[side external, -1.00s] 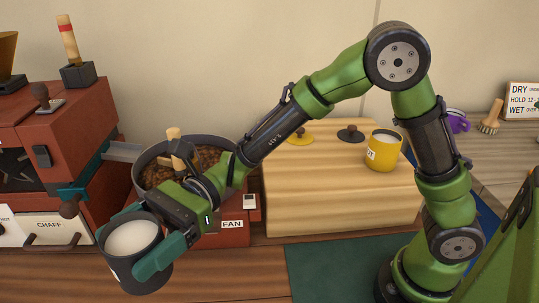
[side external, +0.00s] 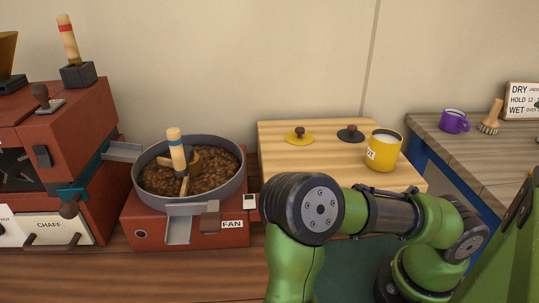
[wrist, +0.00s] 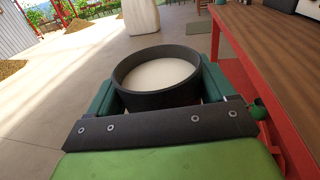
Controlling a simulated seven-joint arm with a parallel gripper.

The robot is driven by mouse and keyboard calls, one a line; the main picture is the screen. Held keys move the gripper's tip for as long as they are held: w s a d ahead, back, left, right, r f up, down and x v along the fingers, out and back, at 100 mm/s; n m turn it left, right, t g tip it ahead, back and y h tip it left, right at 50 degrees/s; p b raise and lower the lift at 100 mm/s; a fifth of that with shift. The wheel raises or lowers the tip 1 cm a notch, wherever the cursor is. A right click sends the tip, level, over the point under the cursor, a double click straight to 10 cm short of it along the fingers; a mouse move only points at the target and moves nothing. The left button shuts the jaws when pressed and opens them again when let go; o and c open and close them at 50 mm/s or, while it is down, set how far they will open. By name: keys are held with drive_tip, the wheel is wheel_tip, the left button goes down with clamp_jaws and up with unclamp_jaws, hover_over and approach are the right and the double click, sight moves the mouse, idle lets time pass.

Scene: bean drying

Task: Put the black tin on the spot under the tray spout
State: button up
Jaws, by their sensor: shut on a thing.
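The black tin (wrist: 124,92) is in the wrist view, round and open-topped, with a pale inside. My gripper (wrist: 158,88) is shut on it, a green finger on each side. In the side external view the gripper and tin are out of frame; only my arm links show. The round grey tray (side external: 240,182) full of brown beans stands on a red base. Its spout (side external: 179,230) points toward the front. The bench directly below the spout shows bare wood; I cannot make out a marked spot.
A wooden block (side external: 285,170) right of the tray carries a yellow tin (side external: 381,155), a yellow lid (side external: 299,137) and a black lid (side external: 350,136). A red machine (side external: 75,130) stands left. In the wrist view a bench (wrist: 280,50) lies right, with open floor (wrist: 60,85) beyond the tin.

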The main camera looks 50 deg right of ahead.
drive_tip(key=w+d+f+m+t+h, duration=0.2)
drive_tip(key=shift+w+d+f, duration=0.1)
drive_tip(key=shift+w+f, duration=0.15)
drive_tip(key=shift+f, duration=0.05)
drive_tip(key=w+d, duration=2.2)
drive_tip(key=shift+w+d+r, duration=0.1)
drive_tip(key=shift+w+d, duration=0.05)
drive_tip(key=shift+f, duration=0.35)
drive_tip(key=shift+f, duration=0.2)
drive_tip(key=o, duration=1.1)
drive_tip(key=shift+r, duration=0.1)
drive_tip(key=v, duration=1.1)
drive_tip(key=shift+s+d, duration=0.25)
drive_tip(key=shift+s, duration=0.15)
